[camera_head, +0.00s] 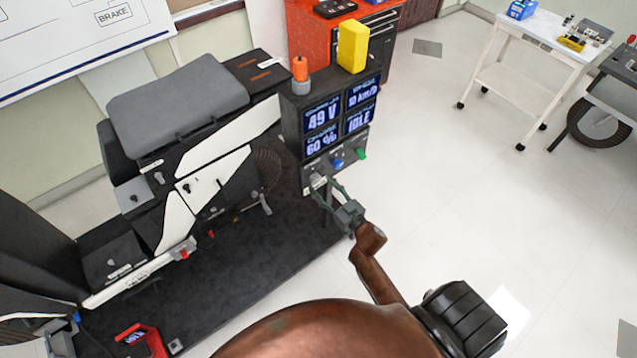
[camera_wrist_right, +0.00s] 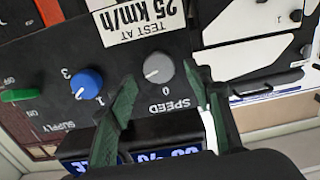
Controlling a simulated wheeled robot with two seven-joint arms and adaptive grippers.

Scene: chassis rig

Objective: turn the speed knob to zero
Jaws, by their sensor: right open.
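The grey speed knob (camera_wrist_right: 158,68) shows in the right wrist view, which sees the panel upside down. It sits above the SPEED label, with a 0 printed beside it. A pale line on the knob seems to point to the lower left in that picture, away from the 0. My right gripper (camera_wrist_right: 158,74) is open, with one green-lined finger on each side of the knob; I cannot tell whether either touches it. In the head view my right gripper (camera_head: 325,186) is at the lower left of the control panel (camera_head: 343,152) and partly hides the knob.
A blue supply knob (camera_wrist_right: 88,84) and a green switch (camera_wrist_right: 18,95) share the panel. Screens (camera_head: 322,116) above read 49 V, 60 % and IDLE.

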